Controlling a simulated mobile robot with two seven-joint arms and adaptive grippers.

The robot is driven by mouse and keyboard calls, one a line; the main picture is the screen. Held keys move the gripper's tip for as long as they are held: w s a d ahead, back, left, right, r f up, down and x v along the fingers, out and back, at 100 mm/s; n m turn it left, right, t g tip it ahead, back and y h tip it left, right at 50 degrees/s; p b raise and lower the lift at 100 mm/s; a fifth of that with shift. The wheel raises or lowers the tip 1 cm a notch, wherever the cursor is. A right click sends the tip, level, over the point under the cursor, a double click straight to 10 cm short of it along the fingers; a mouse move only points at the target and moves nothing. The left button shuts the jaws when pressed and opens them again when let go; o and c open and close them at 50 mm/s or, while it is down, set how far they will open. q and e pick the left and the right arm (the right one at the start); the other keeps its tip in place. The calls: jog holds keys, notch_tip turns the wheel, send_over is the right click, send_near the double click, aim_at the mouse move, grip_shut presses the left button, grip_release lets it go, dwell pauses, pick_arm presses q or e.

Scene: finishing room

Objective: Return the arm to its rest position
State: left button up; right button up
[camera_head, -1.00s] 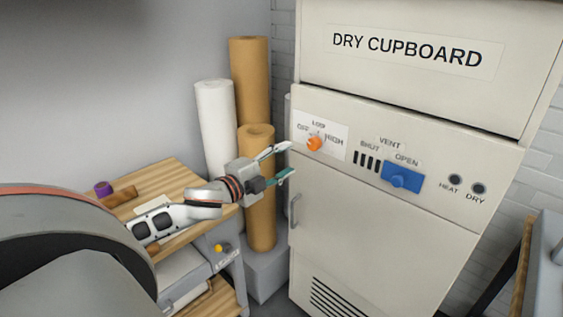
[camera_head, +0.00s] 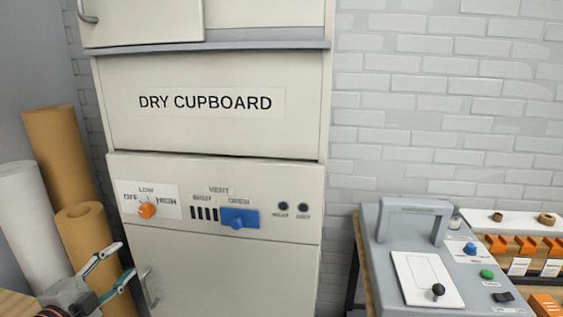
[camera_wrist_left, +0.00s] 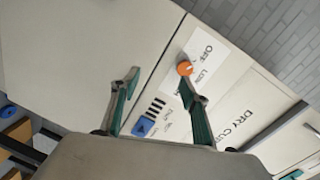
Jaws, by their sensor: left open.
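My left gripper (camera_head: 126,260) is in the lower left of the head view, its two green-padded fingers spread and empty. It is in front of the dry cupboard (camera_head: 225,285), near the door handle (camera_head: 149,288) and below the orange knob (camera_head: 147,210). In the left wrist view the open fingers (camera_wrist_left: 158,82) point toward the cupboard front. The orange knob (camera_wrist_left: 185,68) appears near one fingertip there; I see no grip on it. The blue vent slider (camera_head: 239,218) sits under OPEN. Most of my left arm is out of the head view. My right gripper is not in view.
Brown rolls (camera_head: 58,150) and a white roll (camera_head: 30,215) stand left of the cupboard, close to my left gripper. A wooden surface edge (camera_head: 15,304) shows at bottom left. A grey machine (camera_head: 385,270) and orange holders (camera_head: 525,245) are at right.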

pick_arm(q)
jog(key=s+d+f+n+g, duration=0.1)
jog(key=s+d+f+n, duration=0.1)
jog(key=f, duration=0.4)
jog(key=s+d+f+n+g, duration=0.1)
jog(key=s+f, duration=0.1)
jog(key=f, duration=0.4)
jog(key=s+d+f+n+g+h, duration=0.1)
jog(key=s+d+f+n, duration=0.3)
jog(key=s+d+f, duration=0.4)
jog(key=s+d+f+n+g, duration=0.2)
jog(key=s+d+f+n, duration=0.1)
jog(key=s+d+f, duration=0.5)
jog(key=d+f, duration=0.3)
jog(key=f, duration=0.2)
jog(key=shift+s+d+n+g+h, duration=0.2)
jog(key=shift+s+n+g+h, duration=0.05)
jog(key=shift+n+g+h, duration=0.15)
